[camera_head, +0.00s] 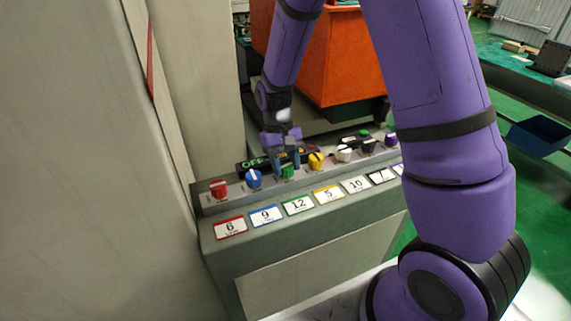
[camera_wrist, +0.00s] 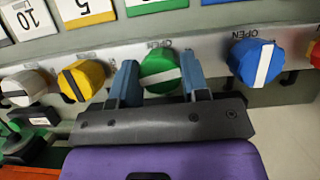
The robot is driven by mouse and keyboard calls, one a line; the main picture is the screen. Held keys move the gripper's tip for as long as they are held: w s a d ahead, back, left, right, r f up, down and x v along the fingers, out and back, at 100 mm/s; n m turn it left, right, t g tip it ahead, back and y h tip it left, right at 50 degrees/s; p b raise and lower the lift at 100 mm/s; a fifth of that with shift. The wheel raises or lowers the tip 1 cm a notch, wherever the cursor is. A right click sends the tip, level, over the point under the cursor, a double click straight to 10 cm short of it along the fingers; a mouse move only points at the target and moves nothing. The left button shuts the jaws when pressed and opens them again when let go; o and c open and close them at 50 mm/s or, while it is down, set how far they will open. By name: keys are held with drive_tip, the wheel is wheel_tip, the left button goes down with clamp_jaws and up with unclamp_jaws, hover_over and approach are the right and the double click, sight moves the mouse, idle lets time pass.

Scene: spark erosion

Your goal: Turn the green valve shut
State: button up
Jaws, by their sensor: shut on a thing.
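The green valve (camera_wrist: 160,70) is a round knob with a pale bar across it, on the front of a grey panel. In the wrist view its bar lies close to level, slightly tilted. My gripper (camera_wrist: 160,80) has its two blue fingers on either side of the green valve and is shut on it. In the head view my gripper (camera_head: 287,168) reaches down to the green valve (camera_head: 287,172), which the fingers partly hide. The label 12 (camera_head: 298,205) with a green edge sits below it.
A blue valve (camera_head: 254,179) and a red valve (camera_head: 219,189) stand to the left; a yellow valve (camera_head: 316,161) and a white one (camera_head: 344,154) stand to the right. An orange tank (camera_head: 340,62) is behind the panel. A tall beige cabinet wall (camera_head: 90,160) rises at left.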

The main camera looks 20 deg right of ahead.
drive_tip(key=shift+m+y, duration=0.3)
drive_tip(key=shift+m, duration=0.7)
drive_tip(key=o, duration=0.9)
drive_tip(key=shift+o, duration=0.2)
drive_tip(key=v, duration=1)
drive_tip(key=shift+r, duration=0.4)
drive_tip(key=shift+w+d, duration=0.1)
